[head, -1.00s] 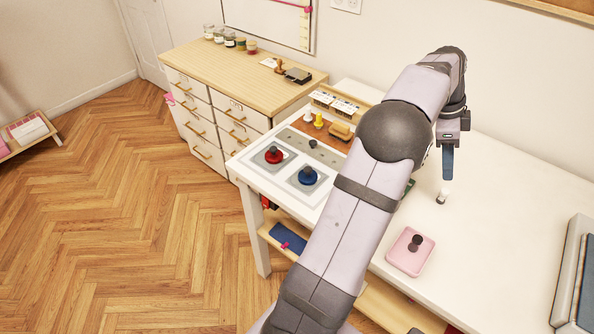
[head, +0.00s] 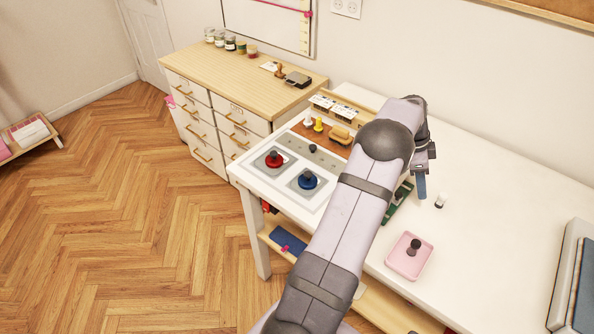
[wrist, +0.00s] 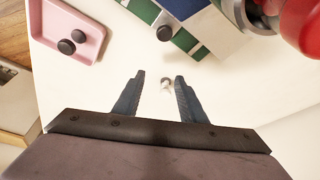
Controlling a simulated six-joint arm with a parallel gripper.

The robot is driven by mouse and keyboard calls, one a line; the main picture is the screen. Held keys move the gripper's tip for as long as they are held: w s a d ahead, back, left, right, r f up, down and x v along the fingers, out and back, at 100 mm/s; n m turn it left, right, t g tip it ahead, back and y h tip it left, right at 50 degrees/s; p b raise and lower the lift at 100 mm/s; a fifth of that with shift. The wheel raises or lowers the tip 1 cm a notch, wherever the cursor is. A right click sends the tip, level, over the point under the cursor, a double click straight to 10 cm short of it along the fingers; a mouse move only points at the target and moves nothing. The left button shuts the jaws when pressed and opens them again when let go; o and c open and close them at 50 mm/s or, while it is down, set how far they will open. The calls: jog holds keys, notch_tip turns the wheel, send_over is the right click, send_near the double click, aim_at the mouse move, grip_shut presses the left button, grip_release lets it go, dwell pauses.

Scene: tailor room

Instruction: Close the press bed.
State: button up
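My gripper (head: 421,187) is above the white table, just left of a small white piece with a dark end (head: 440,201) in the head view. In the wrist view its two blue-grey fingers (wrist: 160,82) are apart, with nothing held between them. In the head view my arm hides most of that green thing (head: 399,198).
A pink tray (head: 406,265) with a dark knob stands on the table; the wrist view shows a red rounded thing (wrist: 305,22) at upper right. Red (head: 274,160) and blue (head: 307,180) knobs sit left of my arm. Flat panels (head: 577,270) stand at far right. The table between is clear.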

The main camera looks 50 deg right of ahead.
jog(key=shift+w+a+f, duration=0.1)
jog(key=shift+w+f, duration=0.05)
jog(key=shift+f, duration=0.45)
jog(key=shift+w+a+f, duration=0.1)
jog(key=shift+w+f, duration=0.05)
jog(key=shift+f, duration=0.45)
jog(key=shift+w+a+f, duration=0.1)
jog(key=shift+w+a, duration=0.2)
jog(key=shift+w, duration=0.25)
jog(key=shift+w+a+f, duration=0.1)
jog(key=shift+w+a, duration=0.2)
jog(key=shift+w, duration=0.2)
jog(key=s, duration=0.1)
jog(key=s+p, duration=0.2)
jog(key=shift+s+r, duration=0.25)
jog(key=s+b, duration=0.1)
jog(key=s+d+b, duration=0.2)
jog(key=s, duration=0.1)
jog(key=w+b+v, duration=0.1)
jog(key=b+v, duration=0.2)
jog(key=v, duration=0.8)
jog(key=w+a+n+t+p, duration=0.1)
jog(key=w+a+n+t, duration=0.1)
jog(key=w+a+n, duration=1.4)
jog(key=shift+w+a+f, duration=0.35)
jog(key=shift+w+a, duration=3.85)
jog(key=shift+w, duration=0.35)
